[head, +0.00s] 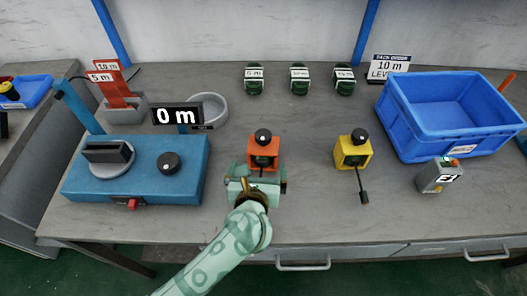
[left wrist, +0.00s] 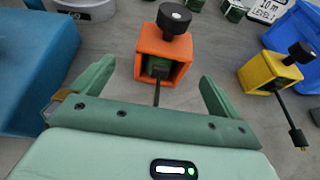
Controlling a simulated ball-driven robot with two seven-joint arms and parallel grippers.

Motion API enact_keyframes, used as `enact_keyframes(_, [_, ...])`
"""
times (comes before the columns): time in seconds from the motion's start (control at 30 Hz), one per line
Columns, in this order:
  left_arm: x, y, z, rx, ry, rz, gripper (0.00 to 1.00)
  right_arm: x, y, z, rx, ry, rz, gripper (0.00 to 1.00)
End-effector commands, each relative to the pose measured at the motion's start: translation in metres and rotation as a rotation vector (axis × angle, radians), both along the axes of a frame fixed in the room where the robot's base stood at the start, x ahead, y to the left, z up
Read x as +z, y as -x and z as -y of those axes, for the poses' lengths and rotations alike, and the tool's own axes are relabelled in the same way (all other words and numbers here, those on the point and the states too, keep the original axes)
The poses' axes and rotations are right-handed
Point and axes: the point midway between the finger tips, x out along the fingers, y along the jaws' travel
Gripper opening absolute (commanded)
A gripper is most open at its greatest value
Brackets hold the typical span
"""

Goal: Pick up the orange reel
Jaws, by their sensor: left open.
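The orange reel (head: 264,151) is a small box-like body with a black knob on top and a dark green inside. It stands on the grey table in the middle of the head view. It also shows in the left wrist view (left wrist: 163,54), with a black cable hanging from its front. My left gripper (head: 257,180) is open just in front of the reel. In the left wrist view its two green fingers (left wrist: 156,84) point toward the reel, one to each side and short of it, with nothing between them but the cable. My right gripper is not in view.
A yellow reel (head: 353,151) with a trailing cable stands to the right. A blue machine (head: 138,184) is at the left, with a "0 m" display (head: 178,115). A blue crate (head: 400,127), a small grey device (head: 436,178) and several green coils (head: 300,80) stand around. Bare table separates the reels.

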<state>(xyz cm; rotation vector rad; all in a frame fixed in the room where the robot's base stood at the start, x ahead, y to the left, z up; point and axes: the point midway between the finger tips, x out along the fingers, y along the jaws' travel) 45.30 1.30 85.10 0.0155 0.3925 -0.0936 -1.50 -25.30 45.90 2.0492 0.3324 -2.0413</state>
Motion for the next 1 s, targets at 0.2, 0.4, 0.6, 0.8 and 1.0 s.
enact_keyframes(0.2, [-0.017,-0.037,0.004,-0.001,-0.002,0.0,1.0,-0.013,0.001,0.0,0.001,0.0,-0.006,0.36])
enact_keyframes(0.4, [-0.021,-0.053,0.007,-0.001,-0.002,0.0,1.0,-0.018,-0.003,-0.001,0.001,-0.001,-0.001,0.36])
enact_keyframes(0.6, [-0.031,-0.084,0.013,-0.001,-0.005,-0.001,1.0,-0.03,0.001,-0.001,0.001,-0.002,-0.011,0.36])
enact_keyframes(0.8, [-0.032,-0.092,0.014,-0.001,-0.002,0.0,1.0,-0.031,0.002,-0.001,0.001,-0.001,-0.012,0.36])
enact_keyframes(1.0, [-0.031,-0.092,0.014,-0.001,-0.003,0.001,0.78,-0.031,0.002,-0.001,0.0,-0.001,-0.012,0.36])
